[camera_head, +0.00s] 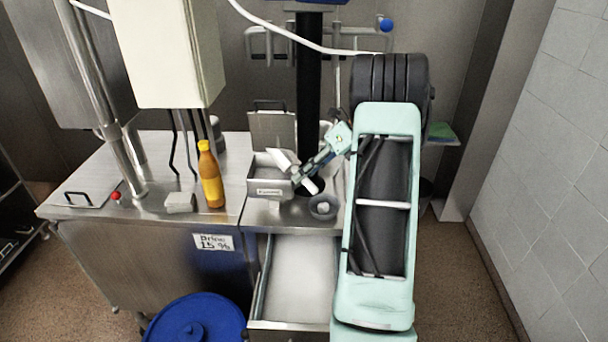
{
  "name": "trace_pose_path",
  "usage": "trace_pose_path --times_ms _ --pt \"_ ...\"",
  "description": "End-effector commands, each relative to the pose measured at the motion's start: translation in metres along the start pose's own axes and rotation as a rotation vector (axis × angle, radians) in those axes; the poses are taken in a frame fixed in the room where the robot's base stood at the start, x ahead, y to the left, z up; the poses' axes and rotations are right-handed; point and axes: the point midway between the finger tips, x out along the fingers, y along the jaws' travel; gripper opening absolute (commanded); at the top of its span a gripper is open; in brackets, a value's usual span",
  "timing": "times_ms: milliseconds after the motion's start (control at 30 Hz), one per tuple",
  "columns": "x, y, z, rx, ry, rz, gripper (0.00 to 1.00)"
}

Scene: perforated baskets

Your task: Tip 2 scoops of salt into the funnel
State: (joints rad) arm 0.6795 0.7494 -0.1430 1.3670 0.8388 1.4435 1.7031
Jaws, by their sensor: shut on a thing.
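My gripper (301,174) is shut on a white tool, probably the scoop (281,159), which shows on both sides of the fingers. It is held tilted over the right side of a small steel box (266,191) whose lid stands open behind it. Whether salt is in the scoop or the box is too small to tell. A dark round rim, likely the funnel (323,217), sits on the counter to the right of the box, below my gripper. Something pale shows in its middle.
An orange bottle (211,180) and a pale block (180,203) stand left on the steel counter (130,170). A drawer with a white inside (297,290) is open below the box. A blue lid (195,325) is at the front. A sign (213,242) reads "Brine 15 %".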

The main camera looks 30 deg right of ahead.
Motion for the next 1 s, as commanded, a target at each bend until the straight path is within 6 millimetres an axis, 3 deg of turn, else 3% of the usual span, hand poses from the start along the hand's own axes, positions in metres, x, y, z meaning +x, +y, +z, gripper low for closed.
trace_pose_path --times_ms 600,1000 --pt "0.002 0.011 0.0 -0.019 0.0 -0.29 0.0" --pt "0.003 0.012 0.001 -0.021 0.0 -0.324 0.0"
